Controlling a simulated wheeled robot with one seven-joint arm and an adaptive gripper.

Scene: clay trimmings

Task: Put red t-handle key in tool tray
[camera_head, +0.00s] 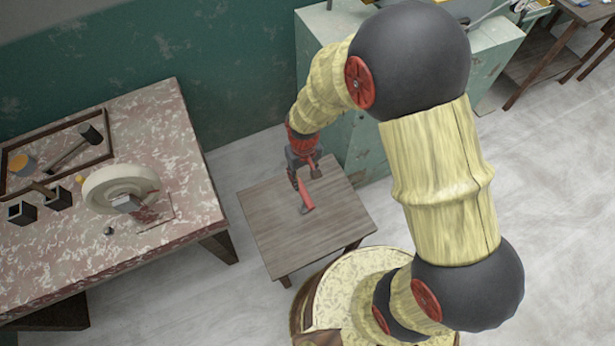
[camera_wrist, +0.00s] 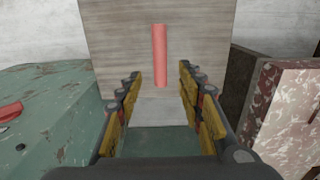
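The red t-handle key (camera_head: 306,199) lies on a small grey-brown wooden table (camera_head: 270,231). In the wrist view it shows as a red bar (camera_wrist: 160,58) lengthwise ahead of the fingers; its cross handle is not clear there. My gripper (camera_head: 303,176) is above this table, close to the key. In the wrist view my gripper (camera_wrist: 158,80) is open, with nothing between its yellow pads and the key beyond and between the tips.
A white wheel-like disc (camera_head: 120,189), dark cubes (camera_head: 22,212) and small balls stand on the mottled table (camera_head: 60,262). A green cabinet (camera_head: 357,140) stands behind the small table; a red thing (camera_wrist: 9,112) lies on a green surface in the wrist view. A round pale-topped object (camera_head: 335,290) stands in front.

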